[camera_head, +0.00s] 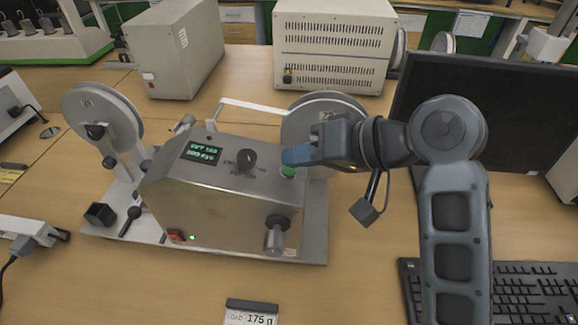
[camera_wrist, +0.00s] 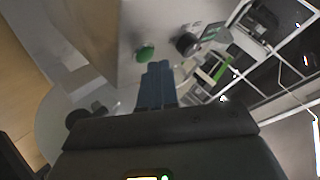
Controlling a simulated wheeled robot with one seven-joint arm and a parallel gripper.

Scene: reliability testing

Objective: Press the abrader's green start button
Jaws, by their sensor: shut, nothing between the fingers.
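The abrader (camera_head: 215,195) is a grey metal machine with a sloped top panel, standing on a flat base plate on the table. Its green start button (camera_head: 288,172) is at the panel's right end, next to a black knob (camera_head: 246,158). In the wrist view the green button (camera_wrist: 145,53) shows just beyond and left of the blue fingertips. My gripper (camera_head: 290,156) is shut and empty, its blue fingers pointing left, right at the button in the head view. The wrist view shows the closed fingers (camera_wrist: 157,70) close to the panel. I cannot tell whether they touch the button.
Discs (camera_head: 322,120) stand at the abrader's back right and left. A black monitor (camera_head: 480,110) and keyboard (camera_head: 500,290) are on the right. Grey boxes (camera_head: 335,45) stand behind. A small label (camera_head: 250,312) lies in front, with bare table around it.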

